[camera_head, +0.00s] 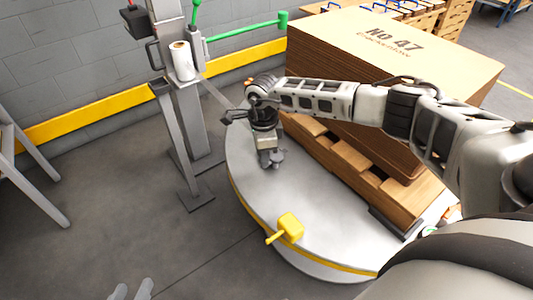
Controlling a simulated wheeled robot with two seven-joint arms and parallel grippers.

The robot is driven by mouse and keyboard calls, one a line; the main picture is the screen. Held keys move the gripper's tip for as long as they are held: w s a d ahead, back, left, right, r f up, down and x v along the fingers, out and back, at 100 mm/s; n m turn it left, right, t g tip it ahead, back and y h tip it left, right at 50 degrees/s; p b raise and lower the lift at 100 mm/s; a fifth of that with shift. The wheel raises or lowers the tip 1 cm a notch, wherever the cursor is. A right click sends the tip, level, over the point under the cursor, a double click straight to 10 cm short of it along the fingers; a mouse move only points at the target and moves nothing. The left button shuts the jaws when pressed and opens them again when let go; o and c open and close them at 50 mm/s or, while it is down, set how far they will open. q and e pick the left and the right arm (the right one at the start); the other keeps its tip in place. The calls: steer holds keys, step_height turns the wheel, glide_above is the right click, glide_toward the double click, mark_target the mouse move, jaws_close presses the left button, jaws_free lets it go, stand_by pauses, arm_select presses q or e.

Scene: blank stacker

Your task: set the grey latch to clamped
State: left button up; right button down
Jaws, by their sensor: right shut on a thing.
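My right gripper (268,157) reaches down from the wrist above the round grey turntable (310,202). It is shut on a small grey piece (277,156) low over the turntable's left part. This piece looks like the grey latch, but the gripper hides much of it, so its setting cannot be read. My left gripper (131,291) shows only at the bottom left edge, with its two grey fingertips apart and nothing between them.
A yellow latch-like block with a handle (289,227) sits on the turntable's near rim. A large cardboard carton (400,50) stands on a wooden pallet (345,167). A mast (170,60) with a white film roll (182,60) stands behind.

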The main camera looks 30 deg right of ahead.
arm_select(q)
steer(key=shift+w, duration=0.1)
arm_select(e)
steer(key=shift+w+m, duration=0.3)
steer(key=shift+m, duration=0.4)
steer(key=shift+r, duration=0.1)
steer(key=c, duration=1.2)
jaws_free()
steer(key=shift+w, duration=0.1)
steer(key=shift+c, duration=0.2)
steer(key=shift+r, duration=0.15)
arm_select(q)
steer(key=p, duration=0.1)
steer(key=a+f+g+y+p, duration=0.1)
steer(key=p, duration=0.1)
steer(key=shift+s+g+p, duration=0.3)
arm_select(e)
step_height(320, 180, up, 16)
steer(key=shift+f, duration=0.2)
